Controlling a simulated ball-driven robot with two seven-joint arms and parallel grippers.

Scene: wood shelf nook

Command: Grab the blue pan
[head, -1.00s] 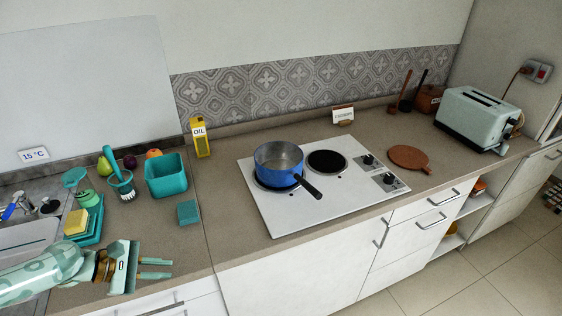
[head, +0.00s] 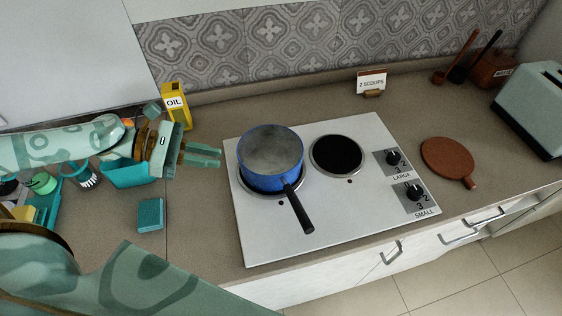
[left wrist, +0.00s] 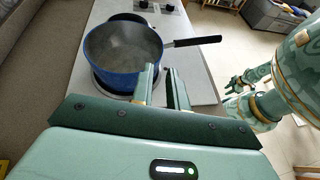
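The blue pan (head: 270,178) stands upright on the left burner of the white hob, its black handle (head: 297,208) pointing toward the front edge. In the left wrist view the pan (left wrist: 122,60) shows beyond my fingers, its handle reaching right. My left gripper (head: 219,158) is left of the pan, apart from it in the head view, with its fingers pointing at it. The fingers (left wrist: 160,72) are open with a narrow gap and nothing between them. What looks like my right gripper (left wrist: 236,85) is small in the left wrist view; its fingers are unclear.
The hob (head: 330,215) has an empty right burner (head: 338,155) and knobs. A yellow oil box (head: 174,102) stands behind my left gripper, and a teal block (head: 150,214) lies in front. A round wooden board (head: 447,160) and a toaster (head: 535,108) are at right.

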